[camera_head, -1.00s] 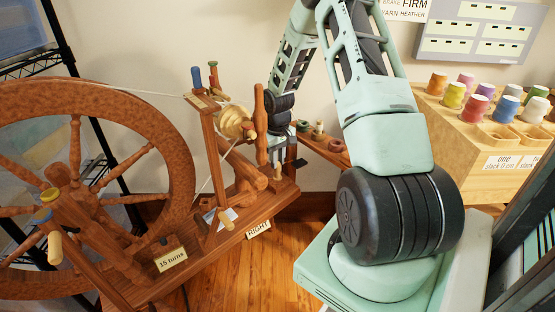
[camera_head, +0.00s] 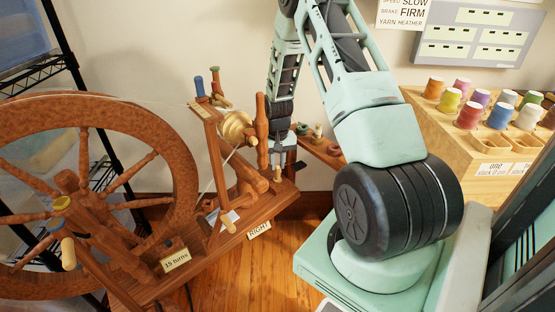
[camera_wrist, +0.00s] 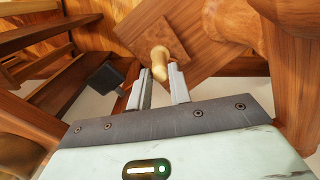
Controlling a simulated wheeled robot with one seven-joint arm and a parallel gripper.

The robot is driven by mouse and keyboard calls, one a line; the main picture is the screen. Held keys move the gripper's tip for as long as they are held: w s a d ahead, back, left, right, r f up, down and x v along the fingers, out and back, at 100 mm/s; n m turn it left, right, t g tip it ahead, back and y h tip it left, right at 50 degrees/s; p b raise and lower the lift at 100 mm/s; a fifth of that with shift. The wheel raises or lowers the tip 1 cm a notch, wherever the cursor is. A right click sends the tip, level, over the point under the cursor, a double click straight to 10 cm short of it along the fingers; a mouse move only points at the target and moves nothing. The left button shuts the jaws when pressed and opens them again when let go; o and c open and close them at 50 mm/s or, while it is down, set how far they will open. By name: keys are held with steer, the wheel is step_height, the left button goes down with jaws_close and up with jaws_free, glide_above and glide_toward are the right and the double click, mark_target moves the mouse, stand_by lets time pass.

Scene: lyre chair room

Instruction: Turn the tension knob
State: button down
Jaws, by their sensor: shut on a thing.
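The tension knob (camera_wrist: 159,62) is a small pale wooden peg standing out from a square wooden plate at the right end of the spinning wheel's bench (camera_head: 236,237). In the wrist view the knob's near end sits between the tips of my gripper (camera_wrist: 160,74), which is shut on it. In the head view my gripper (camera_head: 278,166) reaches down to the knob (camera_head: 277,174) beside the upright wooden posts. The big drive wheel (camera_head: 85,110) stands at the left, with a pale crank handle (camera_head: 68,254).
A "RIGHT" label (camera_head: 259,230) and a "15 turns" label (camera_head: 174,260) are on the bench. A wooden post (camera_head: 261,122) and the bobbin (camera_head: 236,127) stand close to my gripper. A wooden rack of coloured spools (camera_head: 465,140) is at the right, below a grey board (camera_head: 480,35).

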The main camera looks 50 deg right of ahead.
mark_target(278, 165)
steer(key=shift+m, duration=0.3)
steer(key=c, duration=1.3)
jaws_free()
step_height(278, 165, up, 18)
steer(key=p, duration=0.3)
steer(key=shift+f+p, duration=0.25)
steer(key=shift+p, duration=0.15)
